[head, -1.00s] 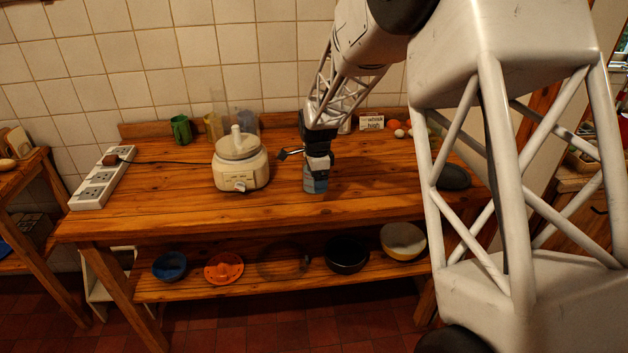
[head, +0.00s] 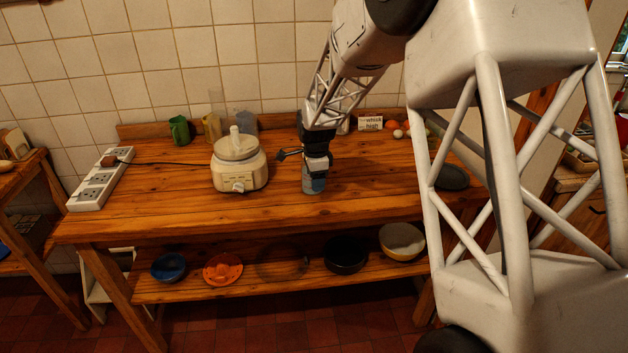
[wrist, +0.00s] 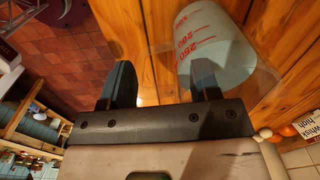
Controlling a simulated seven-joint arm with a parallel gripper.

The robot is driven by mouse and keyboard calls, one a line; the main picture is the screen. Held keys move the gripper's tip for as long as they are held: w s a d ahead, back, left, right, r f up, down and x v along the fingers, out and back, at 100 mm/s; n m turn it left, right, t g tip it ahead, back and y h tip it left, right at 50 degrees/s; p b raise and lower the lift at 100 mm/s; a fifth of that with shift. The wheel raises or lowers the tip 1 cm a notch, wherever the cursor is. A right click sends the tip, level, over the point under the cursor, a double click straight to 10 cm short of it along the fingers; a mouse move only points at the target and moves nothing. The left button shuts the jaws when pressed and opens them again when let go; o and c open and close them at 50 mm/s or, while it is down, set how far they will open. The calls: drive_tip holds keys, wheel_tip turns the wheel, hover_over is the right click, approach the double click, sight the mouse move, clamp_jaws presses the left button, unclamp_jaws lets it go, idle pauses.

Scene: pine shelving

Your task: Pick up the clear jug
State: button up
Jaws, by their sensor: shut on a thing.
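The clear jug (wrist: 228,35) has red measuring marks and shows at the upper right of the wrist view. In the head view it is a small greyish shape (head: 313,183) under my gripper (head: 316,168), over the middle of the wooden worktop. In the wrist view my gripper (wrist: 163,84) is shut on the clear jug, with one finger in front of the marked wall and the other to its left. The exact part between the fingers is see-through and hard to make out. I cannot tell whether the jug's base touches the worktop.
A cream blender base (head: 239,164) stands left of my gripper. A power strip (head: 100,180), a green mug (head: 179,130) and a whisk sign (head: 370,123) are also on the worktop (head: 160,205). Bowls stand on the shelf below. The front left worktop is clear.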

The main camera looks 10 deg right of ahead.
drive_tip(key=shift+r, duration=0.1)
drive_tip(key=shift+r, duration=0.7)
wheel_tip(320, 180, up, 2)
drive_tip(key=shift+r, duration=0.1)
drive_tip(key=s+d+r, duration=0.1)
drive_tip(key=s, duration=1.5)
drive_tip(key=shift+d, duration=0.15)
drive_tip(key=shift+r, duration=0.1)
drive_tip(key=shift+w, duration=0.1)
